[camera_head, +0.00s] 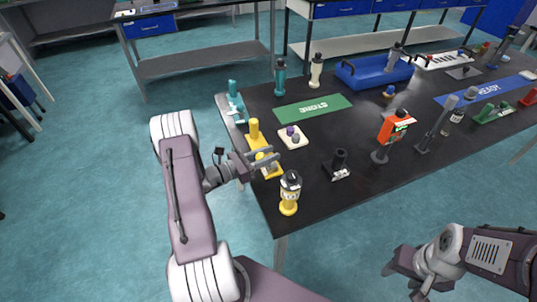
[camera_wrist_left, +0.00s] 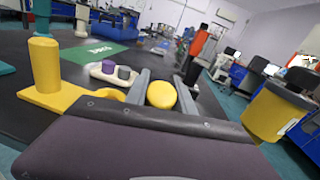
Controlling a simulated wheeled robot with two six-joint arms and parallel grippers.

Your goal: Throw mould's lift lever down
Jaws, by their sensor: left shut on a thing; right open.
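A yellow fixture (camera_head: 267,168) with an upright yellow post (camera_head: 254,130) stands at the near left edge of the black table. The post and the flat base (camera_wrist_left: 60,98) also show in the left wrist view. My left gripper (camera_head: 266,159) is over the fixture's near part. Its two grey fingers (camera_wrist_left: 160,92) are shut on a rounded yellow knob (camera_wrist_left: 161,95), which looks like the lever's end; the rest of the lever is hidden. My right gripper (camera_head: 408,277) is open and empty, off the table at the lower right.
A white tray (camera_head: 293,137) with small pegs and a green mat (camera_head: 312,108) lie behind. A black holder (camera_head: 339,166) and an orange device (camera_head: 392,128) stand further right.

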